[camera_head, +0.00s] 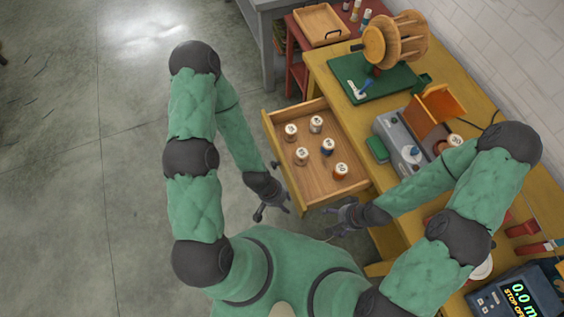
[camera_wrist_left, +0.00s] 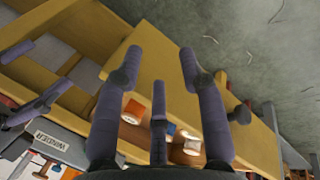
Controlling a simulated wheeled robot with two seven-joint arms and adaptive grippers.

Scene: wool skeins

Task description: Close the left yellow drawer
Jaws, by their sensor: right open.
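The yellow drawer (camera_head: 272,137) is pulled far out of the yellow workbench (camera_head: 325,78). Several white-topped spools (camera_head: 301,156) stand inside it. My left gripper (camera_head: 272,210) is outside the drawer, close to the near end of its front panel; contact cannot be told. In the left wrist view its fingers (camera_wrist_left: 160,62) are spread and empty, with the drawer's yellow panel (camera_wrist_left: 235,112) and some spools (camera_wrist_left: 133,111) behind them. My right gripper (camera_head: 337,217) is open and empty beside the drawer's near side.
A grey winder (camera_head: 393,133) and a green mat (camera_head: 350,72) with a wooden reel (camera_head: 398,40) are on the bench. A red stand with a wooden tray (camera_head: 322,24) is beyond the drawer. Open floor lies left of the drawer.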

